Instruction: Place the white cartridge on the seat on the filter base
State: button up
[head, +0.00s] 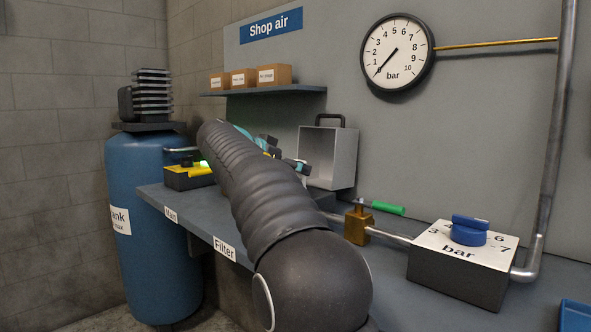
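I do not see the white cartridge. The seat and the filter base are not visible either; my thick dark arm crosses the bench behind the "Filter" label (225,249) and hides that part. Only small dark and teal parts of my gripper (283,154) show past the right side of the arm, near the back of the bench. Its fingertips are not clear, and I cannot tell whether it holds anything.
A grey open box with a handle (350,160) stands right of my gripper. A green-handled brass valve (358,223) and a blue-knobbed regulator (460,262) sit further right. A yellow-and-black unit (183,180) is at the bench's left end, near a blue tank (155,235).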

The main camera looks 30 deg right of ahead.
jog(key=v, duration=1)
jog(key=shift+a, duration=0.35)
jog(key=shift+s+r, duration=0.1)
dwell(0.5)
